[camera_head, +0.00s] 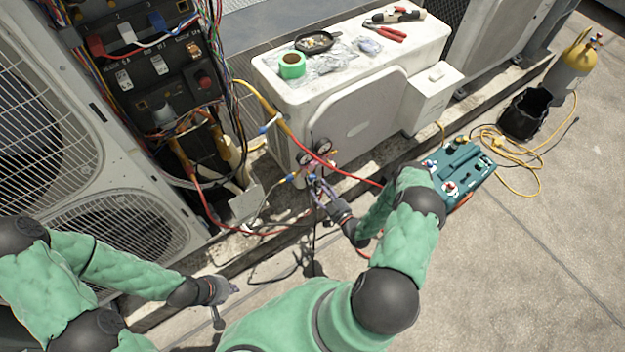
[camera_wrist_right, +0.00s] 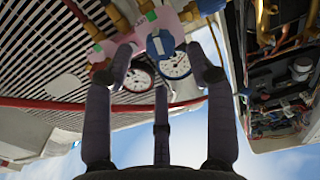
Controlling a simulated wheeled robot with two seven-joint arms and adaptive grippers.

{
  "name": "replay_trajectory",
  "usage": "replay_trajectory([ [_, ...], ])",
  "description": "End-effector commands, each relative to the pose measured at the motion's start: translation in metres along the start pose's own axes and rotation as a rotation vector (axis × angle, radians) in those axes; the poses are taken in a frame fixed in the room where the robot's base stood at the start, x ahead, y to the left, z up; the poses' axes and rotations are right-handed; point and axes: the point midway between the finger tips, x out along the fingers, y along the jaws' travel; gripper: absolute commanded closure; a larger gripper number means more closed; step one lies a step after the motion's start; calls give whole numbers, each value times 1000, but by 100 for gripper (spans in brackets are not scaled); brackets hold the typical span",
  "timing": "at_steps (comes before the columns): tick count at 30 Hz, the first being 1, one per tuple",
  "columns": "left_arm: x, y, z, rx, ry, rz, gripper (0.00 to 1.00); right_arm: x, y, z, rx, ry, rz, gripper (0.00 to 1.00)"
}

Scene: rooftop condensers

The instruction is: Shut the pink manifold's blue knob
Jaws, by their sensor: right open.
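The pink manifold (camera_wrist_right: 180,22) with its two round gauges (camera_wrist_right: 174,66) fills the upper middle of the right wrist view. In the head view the manifold (camera_head: 330,158) hangs in front of the white condenser unit. Its blue knob (camera_wrist_right: 160,43) shows between the fingertips of my right gripper (camera_wrist_right: 162,62). The fingers are open on either side of the knob; I cannot tell whether they touch it. In the head view my right gripper (camera_head: 320,192) is just below the manifold. My left gripper (camera_head: 228,290) is low over the ground, apart from everything; its jaw state is unclear.
A red hose (camera_head: 345,172) runs beside the manifold, with a yellow hose (camera_head: 262,100) above. An open electrical panel (camera_head: 160,75) with loose wires stands left. A teal machine (camera_head: 460,172) sits right. Tools and tape (camera_head: 292,65) lie on the white condenser (camera_head: 350,115). Front-right ground is clear.

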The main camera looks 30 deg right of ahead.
Motion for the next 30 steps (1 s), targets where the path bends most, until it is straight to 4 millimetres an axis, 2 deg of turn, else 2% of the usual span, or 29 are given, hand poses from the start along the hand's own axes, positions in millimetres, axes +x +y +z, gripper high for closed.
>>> replay_trajectory([
  [3,9,-3,-1,0,0,0,100,23,-1,2,-2,2,-4,44],
  [9,16,-6,-1,0,1,0,100,50,-1,2,-1,1,-2,44],
  [15,19,-7,-1,0,1,0,100,62,0,1,1,-1,-1,44],
  [23,19,-7,-1,0,1,0,100,63,0,0,1,-2,0,44],
  [24,19,-7,-1,0,1,0,100,63,0,0,1,-2,0,47],
  [30,19,-7,-1,0,1,0,100,63,0,0,1,-2,0,100],
])
